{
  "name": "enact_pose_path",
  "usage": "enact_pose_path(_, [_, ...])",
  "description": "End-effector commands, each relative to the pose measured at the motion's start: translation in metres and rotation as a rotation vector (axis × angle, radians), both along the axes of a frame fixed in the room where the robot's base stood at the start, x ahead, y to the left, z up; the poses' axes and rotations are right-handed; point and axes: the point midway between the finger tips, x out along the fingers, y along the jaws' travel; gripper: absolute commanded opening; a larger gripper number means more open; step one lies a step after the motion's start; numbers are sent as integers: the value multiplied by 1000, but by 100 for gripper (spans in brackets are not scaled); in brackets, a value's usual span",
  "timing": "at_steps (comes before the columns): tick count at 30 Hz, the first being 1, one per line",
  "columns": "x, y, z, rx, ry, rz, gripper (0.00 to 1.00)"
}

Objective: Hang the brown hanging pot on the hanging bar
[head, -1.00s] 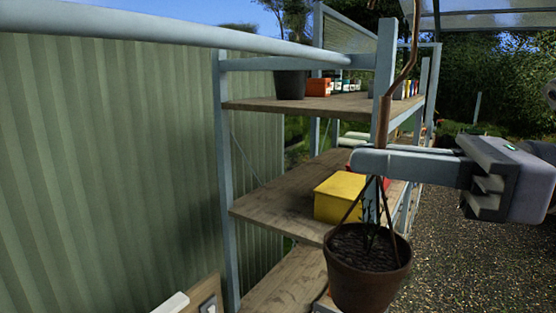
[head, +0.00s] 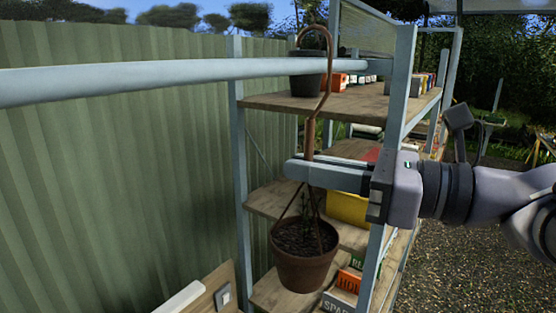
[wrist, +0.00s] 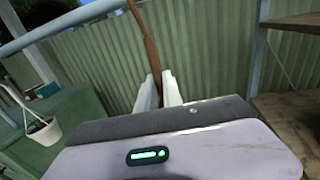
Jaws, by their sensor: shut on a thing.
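The brown hanging pot (head: 305,270) hangs upright from three cords below a copper-brown rod with a curved hook (head: 316,28). My gripper (head: 303,168) is shut on this rod, below the hook; the rod also shows between the white fingertips in the wrist view (wrist: 149,50). The pale blue hanging bar (head: 150,80) runs across from the left to the shelf post. In the head view the rod crosses the bar, and the hook's top and tip show above it. I cannot tell whether the hook is over the bar or in front of it. The bar is at the upper left in the wrist view (wrist: 75,20).
A wooden shelf rack (head: 275,102) with boxes and a dark pot (head: 305,72) stands behind and right. A yellow box (head: 348,208) is on its middle board. A white hanging pot (wrist: 42,131) shows in the wrist view. A green corrugated wall (head: 110,180) is behind the bar.

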Motion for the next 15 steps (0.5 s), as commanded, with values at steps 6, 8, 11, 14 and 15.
enact_pose_path(6, [14, 19, 2, 0, 0, 3, 0])
enact_pose_path(8, [18, 24, 2, 1, 0, 3, 0])
enact_pose_path(11, [24, 33, 2, 1, 0, 3, 0])
enact_pose_path(14, [29, 38, 1, 0, -1, 2, 0])
enact_pose_path(15, [30, 40, 1, 0, -1, 2, 0])
